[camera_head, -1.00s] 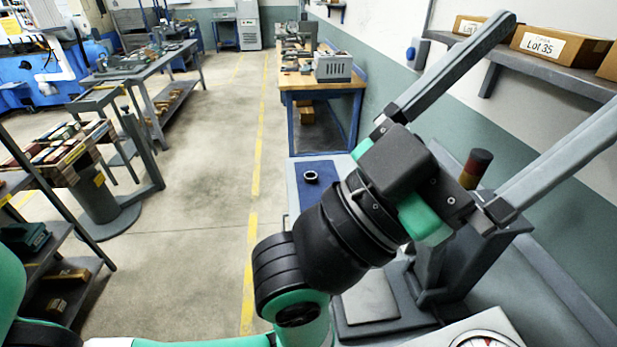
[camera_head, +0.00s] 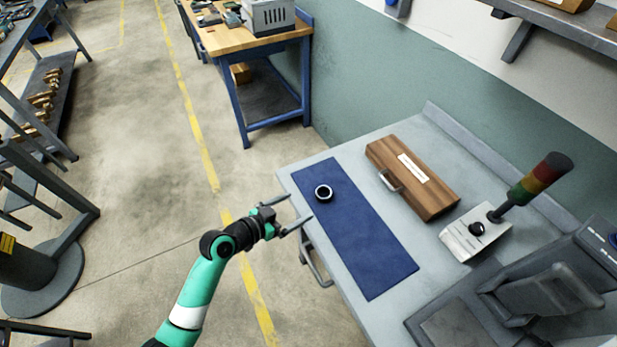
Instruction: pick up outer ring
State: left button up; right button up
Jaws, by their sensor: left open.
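The outer ring (camera_head: 323,199), a small dark ring with a pale inside, lies flat on the far end of the blue mat (camera_head: 362,236). My left gripper (camera_head: 297,211) is at the table's left edge, just left of the ring. Its two fingers are spread apart and point right, toward the ring. Nothing is between them, and the ring looks clear of them. My right gripper is not in view.
A wooden box (camera_head: 428,185) with a handle and label lies right of the mat. A signal light (camera_head: 541,178) on a grey control box (camera_head: 471,238) and a dark machine (camera_head: 545,290) stand to the right. A drawer handle (camera_head: 314,262) juts from the table's left side.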

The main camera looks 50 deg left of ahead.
pick_arm(q)
jog(key=b, duration=0.2)
send_near(328, 191)
jog(key=shift+w+d, duration=0.2)
jog(key=shift+w, duration=0.05)
jog(key=shift+w+a, duration=0.1)
jog(key=shift+w, duration=0.15)
jog(key=shift+w+f, duration=0.2)
jog(key=shift+f, duration=0.05)
jog(key=b+x, duration=0.1)
jog(key=x, duration=0.3)
jog(key=shift+w+b, duration=0.3)
jog(key=shift+b, duration=0.1)
jog(key=c, duration=1.6)
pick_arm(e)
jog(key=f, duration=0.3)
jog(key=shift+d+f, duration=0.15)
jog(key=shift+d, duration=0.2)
